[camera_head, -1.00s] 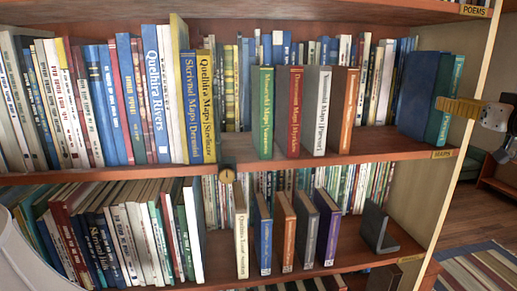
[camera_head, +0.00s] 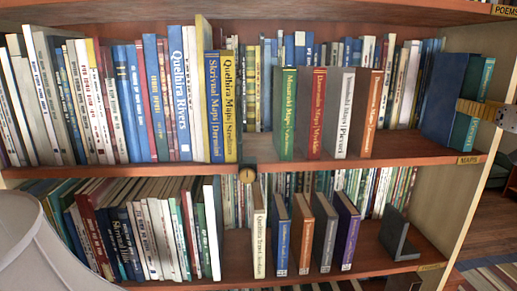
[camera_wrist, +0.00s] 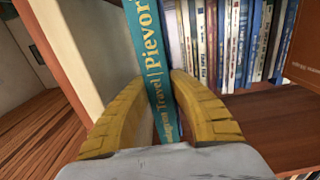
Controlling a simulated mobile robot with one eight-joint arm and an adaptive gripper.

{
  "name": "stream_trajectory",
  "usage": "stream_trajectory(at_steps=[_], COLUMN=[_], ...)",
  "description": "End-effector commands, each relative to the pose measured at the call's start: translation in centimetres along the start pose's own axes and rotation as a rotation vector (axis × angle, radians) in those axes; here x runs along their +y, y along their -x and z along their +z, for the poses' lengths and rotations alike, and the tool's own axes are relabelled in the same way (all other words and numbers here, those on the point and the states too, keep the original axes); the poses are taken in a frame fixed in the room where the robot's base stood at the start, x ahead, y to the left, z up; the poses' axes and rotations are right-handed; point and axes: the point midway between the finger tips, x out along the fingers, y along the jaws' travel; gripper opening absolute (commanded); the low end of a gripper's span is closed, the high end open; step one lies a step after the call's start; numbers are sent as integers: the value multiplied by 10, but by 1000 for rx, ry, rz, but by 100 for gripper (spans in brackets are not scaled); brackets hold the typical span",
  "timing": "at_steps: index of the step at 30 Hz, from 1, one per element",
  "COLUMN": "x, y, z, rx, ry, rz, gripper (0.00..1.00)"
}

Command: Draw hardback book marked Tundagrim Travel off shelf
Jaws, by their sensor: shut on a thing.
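The teal hardback (camera_wrist: 150,45) shows in the wrist view with gold spine lettering, partly "Travel" and "Pievor"; the rest is cut off or covered. In the head view it is the teal book (camera_head: 487,76) at the right end of the upper shelf row, its middle hidden behind a finger. My gripper (camera_head: 487,111) is at its spine. In the wrist view the yellow fingers of my gripper (camera_wrist: 153,82) are shut on the book, one on each side. The book stands nearly upright at the shelf; I cannot tell how far out it is.
A large dark blue book (camera_head: 443,98) stands just left of it. The shelf's side panel (camera_wrist: 75,50) is close on the other side. Map books, including a brown one (camera_head: 367,112), stand further left on the shelf board (camera_head: 400,152). A metal bookend (camera_head: 398,235) is below.

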Motion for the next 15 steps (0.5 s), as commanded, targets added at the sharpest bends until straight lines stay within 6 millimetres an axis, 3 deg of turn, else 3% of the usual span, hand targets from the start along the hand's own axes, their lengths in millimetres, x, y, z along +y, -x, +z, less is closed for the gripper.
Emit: stream_trajectory(at_steps=[15], x=[0], y=[0], z=[-13], rx=[4], ry=[-3], rz=[0], gripper=[0])
